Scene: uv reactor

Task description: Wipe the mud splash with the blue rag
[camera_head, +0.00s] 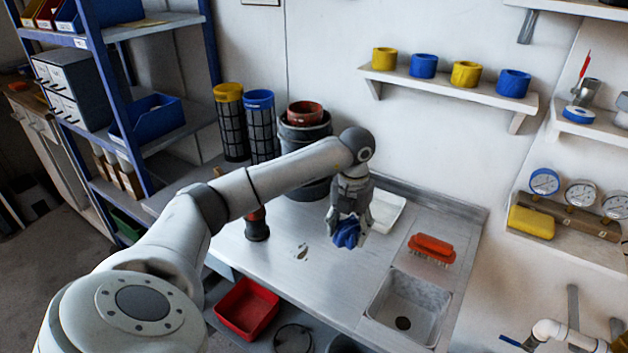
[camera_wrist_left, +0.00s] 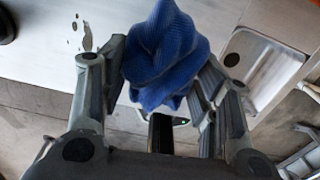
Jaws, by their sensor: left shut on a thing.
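The blue rag (camera_head: 346,232) is bunched between the fingers of my left gripper (camera_head: 349,218), which is shut on it above the metal counter (camera_head: 330,270). In the left wrist view the rag (camera_wrist_left: 165,55) fills the space between the fingers of my left gripper (camera_wrist_left: 165,85). The mud splash (camera_head: 301,251) is a small dark patch on the counter, to the left of the rag and apart from it. It also shows in the left wrist view (camera_wrist_left: 82,33), left of the gripper. My right gripper is not in view.
A sink (camera_head: 408,308) is set in the counter at the right, with an orange brush (camera_head: 431,248) behind it. A white tray (camera_head: 385,212) lies behind the gripper. A dark cylindrical object (camera_head: 257,226) stands left of the splash. Buckets (camera_head: 305,130) stand at the back.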

